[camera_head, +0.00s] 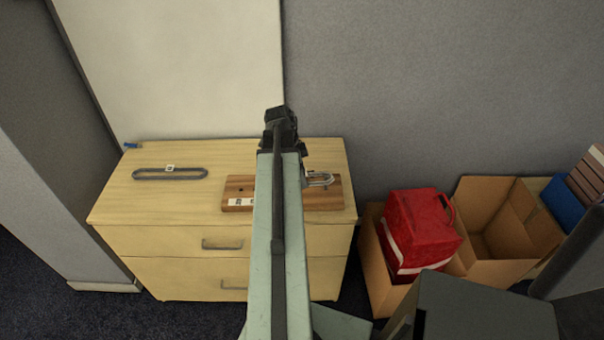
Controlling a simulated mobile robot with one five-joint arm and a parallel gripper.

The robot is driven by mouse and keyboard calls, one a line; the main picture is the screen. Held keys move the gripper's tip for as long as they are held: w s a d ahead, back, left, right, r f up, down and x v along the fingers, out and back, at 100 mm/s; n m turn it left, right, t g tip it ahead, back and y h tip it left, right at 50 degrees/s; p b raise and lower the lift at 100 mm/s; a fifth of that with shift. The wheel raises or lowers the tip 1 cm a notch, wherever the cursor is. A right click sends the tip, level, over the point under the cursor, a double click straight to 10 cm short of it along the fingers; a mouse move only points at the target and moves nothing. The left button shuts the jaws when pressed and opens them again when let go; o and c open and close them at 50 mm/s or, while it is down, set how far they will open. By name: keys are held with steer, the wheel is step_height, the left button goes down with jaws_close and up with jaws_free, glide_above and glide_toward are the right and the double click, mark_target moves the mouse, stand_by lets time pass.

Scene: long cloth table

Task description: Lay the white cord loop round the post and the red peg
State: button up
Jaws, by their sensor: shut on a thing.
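A wooden board (236,187) lies on the dresser top, its middle hidden by my arm. A pale cord loop (320,180), which I take as the white one, shows over the board's right part, and its left end runs in behind my arm. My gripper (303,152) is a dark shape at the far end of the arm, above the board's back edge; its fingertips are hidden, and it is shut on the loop. I cannot make out the post or the red peg. Whether the loop touches the board is not clear.
A small blue thing (131,146) lies at the back left corner. A red bag (420,228) and open cardboard boxes (512,232) stand to the right.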

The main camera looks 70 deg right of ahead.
steer(key=shift+w+f+b, duration=0.25)
steer(key=shift+f+b, duration=0.75)
steer(key=shift+f, duration=0.15)
steer(key=shift+f, duration=0.15)
steer(key=shift+f+b, duration=0.65)
steer(key=shift+b, duration=0.15)
steer(key=o, duration=1.5)
steer(key=shift+c, duration=0.2)
steer(key=shift+r, duration=0.1)
